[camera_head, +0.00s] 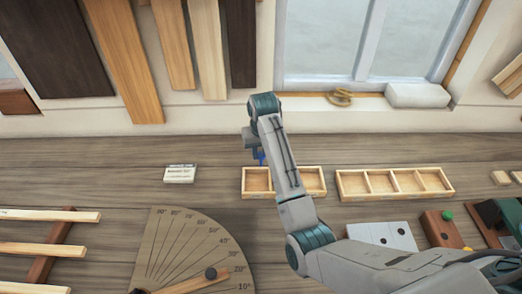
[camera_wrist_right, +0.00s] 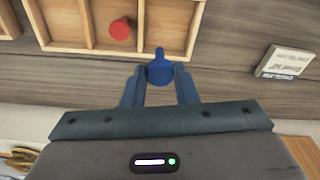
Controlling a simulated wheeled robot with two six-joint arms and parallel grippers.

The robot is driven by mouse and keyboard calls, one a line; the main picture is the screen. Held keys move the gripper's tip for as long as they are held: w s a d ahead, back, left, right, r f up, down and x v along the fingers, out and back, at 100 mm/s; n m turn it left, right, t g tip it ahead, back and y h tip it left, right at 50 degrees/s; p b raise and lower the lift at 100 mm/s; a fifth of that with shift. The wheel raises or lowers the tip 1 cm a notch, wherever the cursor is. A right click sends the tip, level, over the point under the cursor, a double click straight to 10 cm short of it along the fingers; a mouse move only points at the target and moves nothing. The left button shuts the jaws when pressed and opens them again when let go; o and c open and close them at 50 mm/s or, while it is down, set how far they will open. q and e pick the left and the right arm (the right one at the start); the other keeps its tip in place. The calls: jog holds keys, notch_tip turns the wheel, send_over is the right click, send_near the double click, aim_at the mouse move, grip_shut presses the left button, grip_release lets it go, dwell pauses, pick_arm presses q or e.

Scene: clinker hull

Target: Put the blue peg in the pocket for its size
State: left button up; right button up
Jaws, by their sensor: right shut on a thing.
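My right gripper (camera_head: 259,155) is shut on the blue peg (camera_wrist_right: 160,69), which also shows as a small blue patch in the head view (camera_head: 262,158). In the right wrist view the peg sits between the fingertips (camera_wrist_right: 160,88), its narrower end pointing toward the picture's top. It appears at the edge of a wooden pocket tray (camera_wrist_right: 195,28); its height above the tray is unclear. A red peg (camera_wrist_right: 120,28) is in one pocket. In the head view this tray (camera_head: 256,196) is partly hidden by my right arm. My left gripper is out of view.
A second divided tray (camera_head: 400,197) stands to the right. A small white card (camera_head: 180,174) lies left of the first tray, with bare bench between. A protractor board (camera_head: 190,245) lies in front. A white plate with holes (camera_head: 382,235) is at right.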

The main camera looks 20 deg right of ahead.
aim_at(262, 159)
jog(key=shift+s+f, duration=0.25)
jog(key=shift+f, duration=0.25)
notch_tip(262, 159, down, 3)
jog(key=shift+s+r, duration=0.15)
jog(key=shift+w+f, duration=0.25)
jog(key=shift+f, duration=0.5)
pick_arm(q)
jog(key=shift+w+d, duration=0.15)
pick_arm(e)
jog(key=shift+s, duration=0.1)
jog(key=shift+r, duration=0.1)
jog(key=o, duration=1)
